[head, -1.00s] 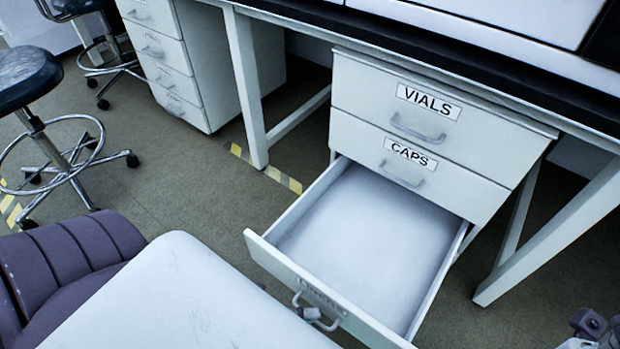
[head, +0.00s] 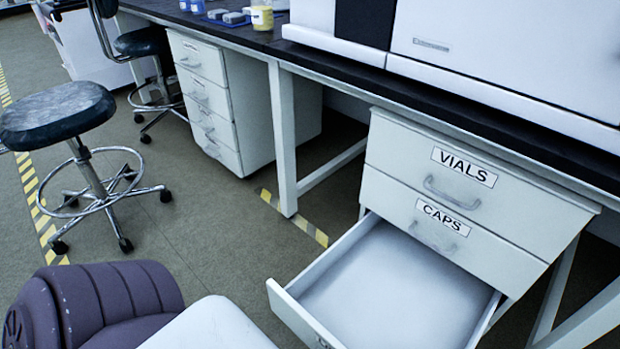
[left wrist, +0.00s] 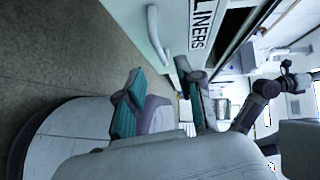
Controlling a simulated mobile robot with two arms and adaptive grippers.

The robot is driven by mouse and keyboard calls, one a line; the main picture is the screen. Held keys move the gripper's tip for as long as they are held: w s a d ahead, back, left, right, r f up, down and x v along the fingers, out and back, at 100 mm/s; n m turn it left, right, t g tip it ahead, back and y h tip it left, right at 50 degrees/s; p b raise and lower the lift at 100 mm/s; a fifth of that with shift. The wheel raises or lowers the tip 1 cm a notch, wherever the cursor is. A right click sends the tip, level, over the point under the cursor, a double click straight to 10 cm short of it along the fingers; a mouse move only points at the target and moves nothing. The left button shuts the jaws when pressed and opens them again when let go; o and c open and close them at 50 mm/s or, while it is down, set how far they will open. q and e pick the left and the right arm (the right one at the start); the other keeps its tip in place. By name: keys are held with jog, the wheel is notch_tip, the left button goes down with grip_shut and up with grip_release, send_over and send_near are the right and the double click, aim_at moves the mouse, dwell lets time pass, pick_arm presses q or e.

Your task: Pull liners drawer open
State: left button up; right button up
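The liners drawer (head: 288,312) is pulled far out below the caps drawer in the head view and looks empty; its lower front is cut off by the frame edge. In the left wrist view its front with the LINERS label (left wrist: 201,22) and its handle (left wrist: 156,35) show at the top. My left gripper (left wrist: 163,100) has its two teal-padded fingers spread apart with nothing between them. The handle lies beyond the fingertips, apart from them. My left gripper is out of the head view. I cannot make out my right gripper in either view.
The vials drawer (head: 400,165) and caps drawer (head: 395,212) above are shut. Another drawer cabinet (head: 225,125) stands under the bench to the left. A stool (head: 55,115) stands on the floor at the left.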

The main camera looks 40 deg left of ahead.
pick_arm(q)
jog(key=shift+v, duration=1.75)
jog(key=shift+a, duration=0.1)
